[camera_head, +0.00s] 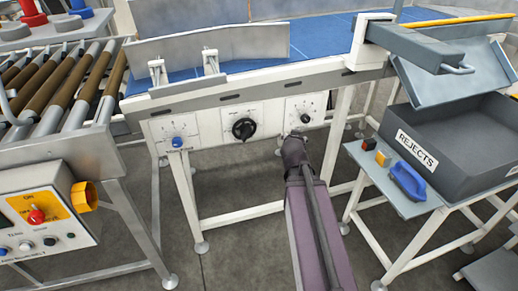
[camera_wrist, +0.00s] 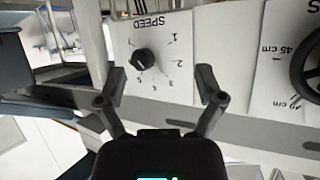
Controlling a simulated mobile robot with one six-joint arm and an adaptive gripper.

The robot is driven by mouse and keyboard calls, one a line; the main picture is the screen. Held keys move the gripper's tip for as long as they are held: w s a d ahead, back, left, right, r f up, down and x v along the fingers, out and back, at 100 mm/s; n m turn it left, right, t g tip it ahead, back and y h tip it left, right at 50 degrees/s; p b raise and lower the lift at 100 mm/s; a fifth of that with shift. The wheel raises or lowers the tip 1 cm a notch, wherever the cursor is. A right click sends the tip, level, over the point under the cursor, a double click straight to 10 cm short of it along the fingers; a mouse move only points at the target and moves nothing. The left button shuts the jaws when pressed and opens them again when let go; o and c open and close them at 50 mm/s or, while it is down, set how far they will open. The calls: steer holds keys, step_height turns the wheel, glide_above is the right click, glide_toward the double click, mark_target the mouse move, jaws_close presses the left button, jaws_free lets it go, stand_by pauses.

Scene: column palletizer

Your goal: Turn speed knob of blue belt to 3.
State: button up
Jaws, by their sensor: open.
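The speed knob (camera_wrist: 143,60) is a small black knob on a white plate marked SPEED, which appears upside down in the wrist view. Digits are printed around one side of it; its pointer direction is too small to tell. The knob also shows in the head view (camera_head: 306,118) on the right plate of the blue belt's (camera_head: 325,37) front panel. My gripper (camera_wrist: 160,78) is open and empty, with its fingers spread in front of the plate. The knob appears between the fingertips, closer to the left one, and no contact shows. In the head view my gripper (camera_head: 294,139) is just below the plate.
A large black dial (camera_head: 244,129) with a cm scale and a small blue knob (camera_head: 177,142) sit left on the same panel. The REJECTS bin (camera_head: 455,135) and a blue-handled object (camera_head: 407,181) stand right. A roller conveyor (camera_head: 60,80) is left.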

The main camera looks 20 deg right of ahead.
steer(key=s+a+r+n+g+y+p, duration=0.2)
steer(key=s+a+g+p, duration=0.2)
steer(key=a+p, duration=0.2)
steer(key=s+a+r+n+g+y+p, duration=0.2)
steer(key=a+p, duration=0.5)
steer(key=a, duration=0.4)
steer(key=shift+s+g+y, duration=0.5)
steer(key=shift+s+g, duration=0.5)
steer(key=shift+s, duration=0.15)
steer(key=shift+d, duration=0.1)
steer(key=s+a+r+n+g+y+p, duration=0.1)
steer(key=s+a+r+n+g+p, duration=0.1)
steer(key=s+a+r+g+p, duration=0.1)
steer(key=s+a+r+p, duration=0.1)
steer(key=s+a, duration=0.1)
steer(key=a, duration=0.1)
steer(key=shift+s+a+p, duration=0.15)
steer(key=shift+a+p, duration=0.05)
steer(key=shift+p, duration=0.2)
